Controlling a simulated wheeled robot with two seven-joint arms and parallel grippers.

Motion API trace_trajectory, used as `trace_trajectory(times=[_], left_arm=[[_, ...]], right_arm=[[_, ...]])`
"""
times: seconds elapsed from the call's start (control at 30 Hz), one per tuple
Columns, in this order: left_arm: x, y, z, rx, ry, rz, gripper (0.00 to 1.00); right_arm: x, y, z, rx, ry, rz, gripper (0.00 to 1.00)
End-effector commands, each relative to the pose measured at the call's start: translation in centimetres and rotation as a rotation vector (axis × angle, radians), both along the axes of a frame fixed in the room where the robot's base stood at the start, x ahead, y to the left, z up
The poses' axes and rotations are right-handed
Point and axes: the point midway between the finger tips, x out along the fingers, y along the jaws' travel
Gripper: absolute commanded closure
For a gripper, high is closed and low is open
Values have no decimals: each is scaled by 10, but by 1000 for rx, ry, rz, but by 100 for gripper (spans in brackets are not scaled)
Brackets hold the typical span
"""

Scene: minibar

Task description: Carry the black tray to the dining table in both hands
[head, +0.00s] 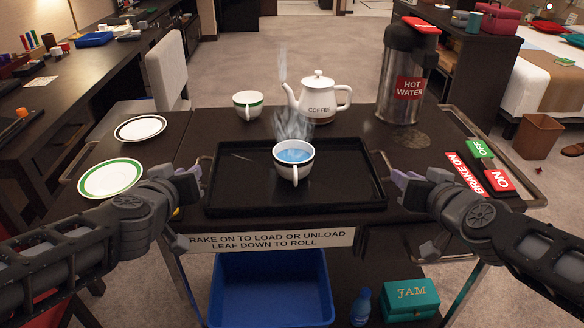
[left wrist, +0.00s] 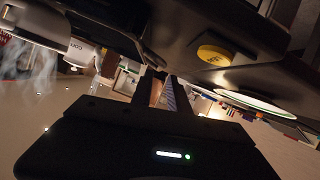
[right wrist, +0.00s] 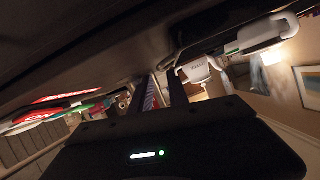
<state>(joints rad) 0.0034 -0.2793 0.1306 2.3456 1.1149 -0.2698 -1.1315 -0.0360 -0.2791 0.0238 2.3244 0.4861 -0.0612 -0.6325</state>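The black tray (head: 232,188) lies flat on the dark serving cart. My right gripper (head: 402,179) is at the right side, by the other handle. Both look open, with inner pads showing at the left fingers (left wrist: 161,92) and right fingers (right wrist: 163,92) in the wrist views. I cannot tell whether either touches a handle. I cannot identify the dining table.
A blue bin (head: 270,290) and JAM box (head: 411,300) sit below. Carpet beyond is clear.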

Motion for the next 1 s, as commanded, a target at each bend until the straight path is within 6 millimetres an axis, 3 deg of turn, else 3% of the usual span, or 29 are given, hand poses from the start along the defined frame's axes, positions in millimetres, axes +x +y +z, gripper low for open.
trace_trajectory(times=[0.43,1.0], left_arm=[[7,0,-3,0,1,-1,79],[69,1,-28,0,0,1,79]], right_arm=[[7,2,-3,2,2,2,79],[68,12,-28,-1,0,0,79]])
